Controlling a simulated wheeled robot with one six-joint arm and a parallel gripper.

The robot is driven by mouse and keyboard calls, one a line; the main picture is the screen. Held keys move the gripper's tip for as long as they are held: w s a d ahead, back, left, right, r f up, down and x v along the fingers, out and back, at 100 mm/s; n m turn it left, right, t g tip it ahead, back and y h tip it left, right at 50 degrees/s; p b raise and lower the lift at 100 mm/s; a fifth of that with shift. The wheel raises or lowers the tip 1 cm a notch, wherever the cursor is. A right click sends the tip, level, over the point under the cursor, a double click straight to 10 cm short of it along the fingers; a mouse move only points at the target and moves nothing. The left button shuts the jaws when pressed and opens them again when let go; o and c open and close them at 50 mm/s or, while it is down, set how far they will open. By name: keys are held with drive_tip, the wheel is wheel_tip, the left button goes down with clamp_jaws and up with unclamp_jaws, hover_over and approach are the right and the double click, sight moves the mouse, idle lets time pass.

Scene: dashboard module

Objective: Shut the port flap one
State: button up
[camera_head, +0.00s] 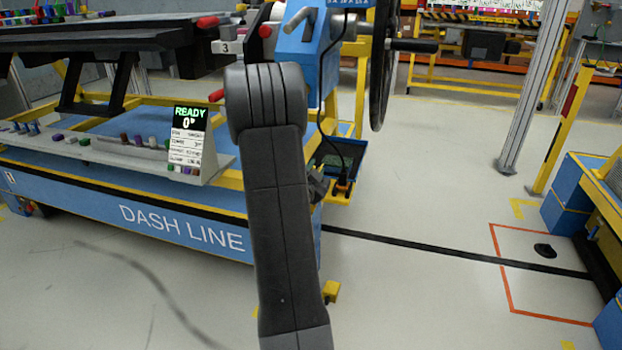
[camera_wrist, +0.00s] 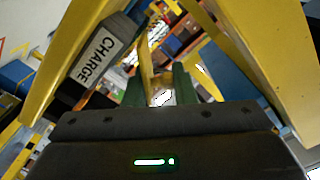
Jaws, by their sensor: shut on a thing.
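My gripper (camera_wrist: 159,92) shows in the wrist view, with a dark green finger on each side. It is shut on a narrow yellow piece (camera_wrist: 146,64) that stands between the fingers. I cannot tell whether this piece is part of port flap one. In the head view my own dark arm covers most of the gripper, and only a small dark part (camera_head: 318,185) shows at its right edge. No flap or port marked one can be made out in either view.
A grey block labelled CHARGE (camera_wrist: 98,58) stands left of my fingers, between yellow beams (camera_wrist: 70,50). The blue DASH LINE bench (camera_head: 180,217) lies left of my arm. A blue tray (camera_head: 350,158) and a black wheel (camera_head: 380,65) are right of it.

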drive_tip(key=m, duration=0.2)
drive_tip(key=shift+s+d+f+m, duration=0.1)
drive_tip(key=shift+d+f+m, duration=0.2)
drive_tip(key=shift+d, duration=0.1)
drive_tip(key=shift+s+d+f+m, duration=0.1)
drive_tip(key=shift+d+f+m, duration=0.1)
drive_tip(key=shift+m, duration=0.45)
drive_tip(key=shift+d+f+m, duration=0.1)
drive_tip(key=shift+d+m, duration=0.05)
drive_tip(key=shift+m, duration=0.5)
drive_tip(key=o, duration=0.9)
drive_tip(key=shift+f, duration=0.1)
drive_tip(key=shift+s+f, duration=0.1)
